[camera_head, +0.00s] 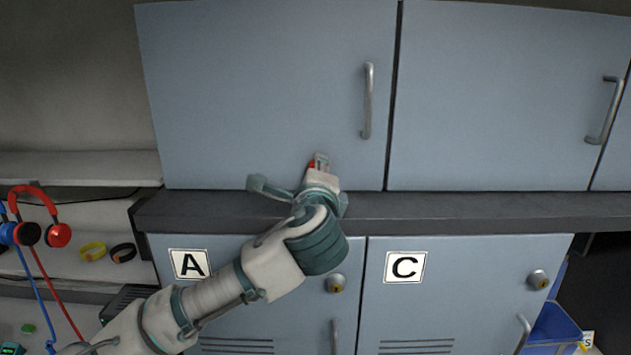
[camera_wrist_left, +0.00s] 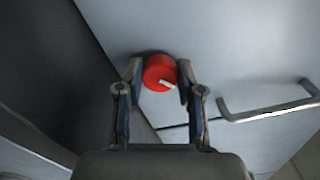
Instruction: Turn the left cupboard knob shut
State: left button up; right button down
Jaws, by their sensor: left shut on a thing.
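The cupboard knob is a round red knob (camera_wrist_left: 160,72) with a white pointer mark, on the blue-grey upper cupboard door (camera_head: 260,80). My right gripper is not in view.
A metal handle (camera_head: 367,100) stands out right of the knob. A dark ledge (camera_head: 450,210) runs below the upper doors. Lower doors carry signs A (camera_head: 190,264) and C (camera_head: 405,267). Red headphones (camera_head: 38,200) hang at the left.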

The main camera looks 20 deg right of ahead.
pick_arm(q)
jog(key=n, duration=0.2)
jog(key=f+n+b, duration=0.1)
jog(key=shift+d+n, duration=0.2)
jog(key=shift+n, duration=0.2)
jog(key=shift+w+n+b, duration=0.1)
jog(key=shift+n+b, duration=0.5)
jog(key=shift+n, duration=0.6)
jog(key=shift+a+r+n+b, duration=0.15)
jog(key=shift+n+b, duration=0.2)
jog(key=shift+n, duration=1.15)
jog(key=shift+r, duration=0.1)
